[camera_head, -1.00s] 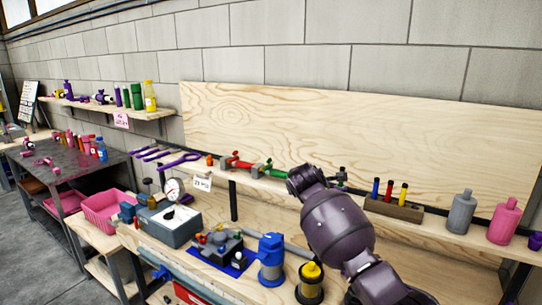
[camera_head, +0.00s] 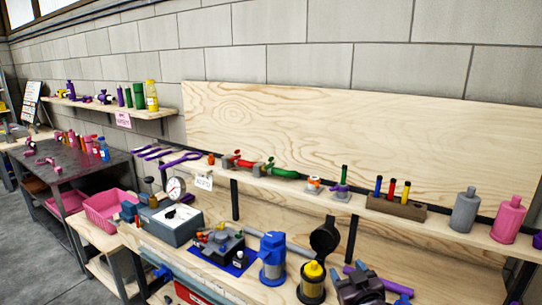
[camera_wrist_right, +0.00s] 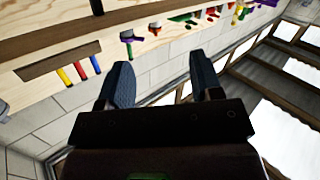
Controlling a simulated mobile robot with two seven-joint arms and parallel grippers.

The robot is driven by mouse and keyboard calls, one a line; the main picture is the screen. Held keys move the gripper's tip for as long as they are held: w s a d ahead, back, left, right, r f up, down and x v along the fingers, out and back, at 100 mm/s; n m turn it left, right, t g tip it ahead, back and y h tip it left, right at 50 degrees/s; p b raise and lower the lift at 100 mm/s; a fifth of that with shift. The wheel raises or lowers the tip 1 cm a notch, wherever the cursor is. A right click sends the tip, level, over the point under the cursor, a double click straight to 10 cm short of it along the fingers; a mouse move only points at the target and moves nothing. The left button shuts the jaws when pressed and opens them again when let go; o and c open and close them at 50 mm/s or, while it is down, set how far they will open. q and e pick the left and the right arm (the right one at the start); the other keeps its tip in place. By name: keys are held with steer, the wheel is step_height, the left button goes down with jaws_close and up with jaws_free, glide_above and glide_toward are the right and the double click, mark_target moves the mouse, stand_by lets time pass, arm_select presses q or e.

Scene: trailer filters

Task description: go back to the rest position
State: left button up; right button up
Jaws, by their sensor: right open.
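My right gripper (camera_wrist_right: 161,80) is open in the right wrist view, its two dark fingers apart with nothing between them. The wall shows beyond the fingers, and the shelf appears upside down above them. My left gripper is not in view.
The wall shelf (camera_head: 445,228) carries a block with coloured sticks (camera_head: 396,207), a grey bottle (camera_head: 465,211) and a pink bottle (camera_head: 508,220). Below stand a blue canister (camera_head: 272,259), a yellow-topped canister (camera_head: 312,283) and a gauge box (camera_head: 171,224). A pink crate (camera_head: 105,209) sits at left.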

steer(key=s+d+f+m+g+h, duration=0.1)
steer(key=s+d+f, duration=0.2)
steer(key=s+f, duration=0.4)
steer(key=s+d+f+m+g+h, duration=0.1)
steer(key=s+f, duration=0.5)
steer(key=s, duration=0.6)
steer(key=s+d+f+m+g+b, duration=0.1)
steer(key=s+d+f+g, duration=0.2)
steer(key=s, duration=0.7)
step_height(320, 180, down, 5)
steer(key=shift+d+r+h, duration=0.2)
steer(key=shift+d+h, duration=0.2)
steer(key=shift+d, duration=0.65)
steer(key=shift+o, duration=0.3)
